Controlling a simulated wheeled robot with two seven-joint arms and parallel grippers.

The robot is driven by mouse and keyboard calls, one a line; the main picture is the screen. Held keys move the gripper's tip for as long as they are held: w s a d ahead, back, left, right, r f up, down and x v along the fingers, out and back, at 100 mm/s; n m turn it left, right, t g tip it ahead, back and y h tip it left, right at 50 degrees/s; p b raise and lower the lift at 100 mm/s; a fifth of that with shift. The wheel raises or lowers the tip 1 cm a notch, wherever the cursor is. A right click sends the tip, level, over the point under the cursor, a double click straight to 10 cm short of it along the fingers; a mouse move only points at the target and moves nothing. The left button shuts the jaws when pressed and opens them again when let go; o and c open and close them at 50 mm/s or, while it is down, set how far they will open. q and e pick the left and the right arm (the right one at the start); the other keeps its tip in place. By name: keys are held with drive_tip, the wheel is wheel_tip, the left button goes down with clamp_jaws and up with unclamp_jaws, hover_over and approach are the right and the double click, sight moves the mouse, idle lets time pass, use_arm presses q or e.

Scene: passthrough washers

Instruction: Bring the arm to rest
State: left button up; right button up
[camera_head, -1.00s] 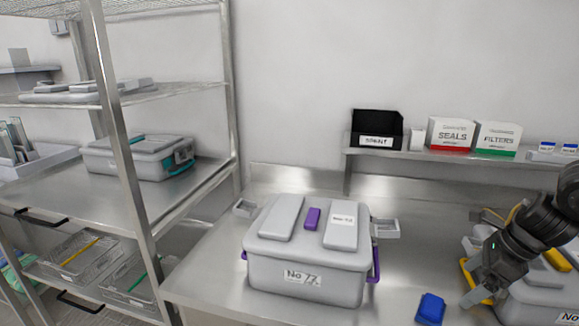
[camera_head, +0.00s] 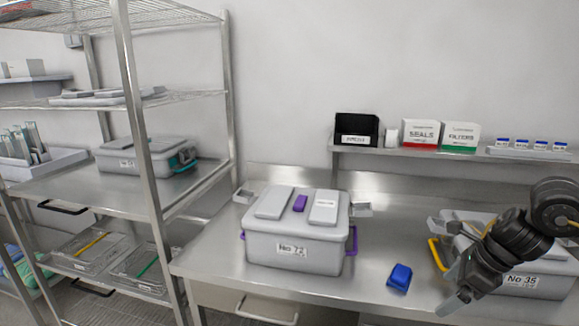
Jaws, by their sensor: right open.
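My right arm comes in from the right edge. Its gripper (camera_head: 459,300) is open and empty, tilted down over the front of the steel counter (camera_head: 220,262). It hangs in front of a grey case with yellow handles, marked No 35 (camera_head: 545,284), and hides part of it. I cannot tell whether it touches the case. My left gripper is not in view.
A grey case marked No 72 (camera_head: 318,258) with purple handles stands mid-counter. A small blue block (camera_head: 400,277) lies between the two cases. A shelf (camera_head: 420,153) behind bears boxes and vials. A wire rack (camera_head: 147,160) stands at the left.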

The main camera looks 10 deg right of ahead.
drive_tip(key=a+f+m+t+y, duration=0.15)
drive_tip(key=a+f+m, duration=0.35)
drive_tip(key=a, duration=0.5)
drive_tip(key=s+a+f+m+t+y, duration=0.1)
drive_tip(key=a+f+m+t, duration=0.2)
drive_tip(key=a+m, duration=0.45)
drive_tip(key=a+f+m+t+y, duration=0.25)
drive_tip(key=a+m, duration=0.25)
drive_tip(key=a, duration=0.7)
drive_tip(key=s+d+f+m+g+h, duration=0.25)
drive_tip(key=s+d+f+m, duration=0.25)
drive_tip(key=s+m, duration=0.35)
drive_tip(key=s+d+f+m+g+h, duration=0.25)
drive_tip(key=s+d+f+m, duration=0.2)
drive_tip(key=s+m, duration=0.35)
drive_tip(key=s+d+f+m+g+h, duration=0.2)
drive_tip(key=s+d+f+m+h, duration=0.15)
drive_tip(key=s+f+m, duration=0.45)
wheel_tip(320, 180, down, 24)
drive_tip(key=s+d+m+g, duration=0.1)
drive_tip(key=s+d+f+g, duration=0.1)
drive_tip(key=s+d+f, duration=0.2)
drive_tip(key=s+f, duration=1.3)
drive_tip(key=shift+s, duration=0.2)
